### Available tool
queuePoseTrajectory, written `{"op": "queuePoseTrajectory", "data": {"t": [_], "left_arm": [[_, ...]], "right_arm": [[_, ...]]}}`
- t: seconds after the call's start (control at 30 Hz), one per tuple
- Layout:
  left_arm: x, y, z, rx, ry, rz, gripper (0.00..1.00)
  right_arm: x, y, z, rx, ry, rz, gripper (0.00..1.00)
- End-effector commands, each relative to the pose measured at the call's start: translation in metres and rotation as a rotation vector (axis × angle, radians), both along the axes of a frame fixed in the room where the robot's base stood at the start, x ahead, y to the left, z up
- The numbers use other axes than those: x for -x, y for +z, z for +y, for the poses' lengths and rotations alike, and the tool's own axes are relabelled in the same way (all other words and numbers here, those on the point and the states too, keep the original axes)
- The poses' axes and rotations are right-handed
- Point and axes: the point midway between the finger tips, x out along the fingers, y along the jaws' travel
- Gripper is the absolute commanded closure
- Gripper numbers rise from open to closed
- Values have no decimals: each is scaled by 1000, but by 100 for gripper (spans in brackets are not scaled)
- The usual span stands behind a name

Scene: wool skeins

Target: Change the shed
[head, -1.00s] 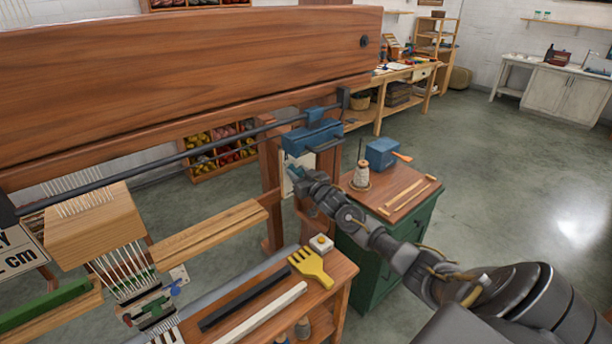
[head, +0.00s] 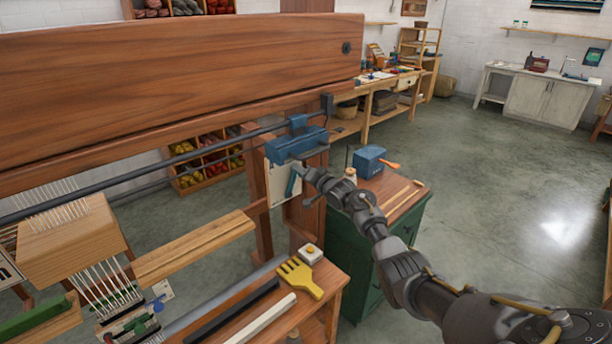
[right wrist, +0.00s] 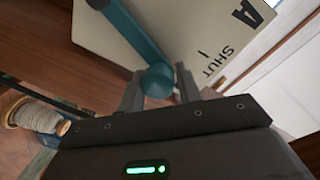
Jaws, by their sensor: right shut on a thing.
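My right gripper (head: 300,181) is shut on the round end of a teal lever (head: 291,184). In the right wrist view the lever (right wrist: 138,30) runs up and left from between the fingers (right wrist: 158,88). It lies in front of a pale plate (right wrist: 215,35) marked "A" and "SHUT"; the plate (head: 275,186) hangs under the blue housing (head: 296,144) at the loom's right post. At the left of the head view, white heddles (head: 108,285) hang below a wooden block (head: 70,242). My left gripper is not in view.
A yellow comb (head: 300,278) and a small white-topped block (head: 311,254) lie on the wooden bench. The green cabinet (head: 388,262), with a blue box (head: 369,160) on top, stands close behind my right arm. Open floor (head: 500,200) lies to the right.

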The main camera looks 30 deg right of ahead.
Motion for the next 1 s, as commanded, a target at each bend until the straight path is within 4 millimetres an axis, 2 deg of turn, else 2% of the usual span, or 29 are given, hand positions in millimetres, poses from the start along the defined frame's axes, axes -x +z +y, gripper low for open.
{"op": "queuePoseTrajectory", "data": {"t": [0.03, 0.3, 0.87, 0.9, 1.0], "left_arm": [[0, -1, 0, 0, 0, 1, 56], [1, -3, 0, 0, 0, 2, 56], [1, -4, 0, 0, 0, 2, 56], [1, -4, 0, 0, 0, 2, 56], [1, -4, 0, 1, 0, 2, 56]], "right_arm": [[0, -6, -1, -27, 2, 14, 100], [-2, -10, -9, -120, 2, 36, 100], [-1, -12, -12, -145, 2, 42, 100], [-1, -12, -12, -145, 2, 42, 62], [-1, -11, -13, -144, 1, 41, 49]]}}
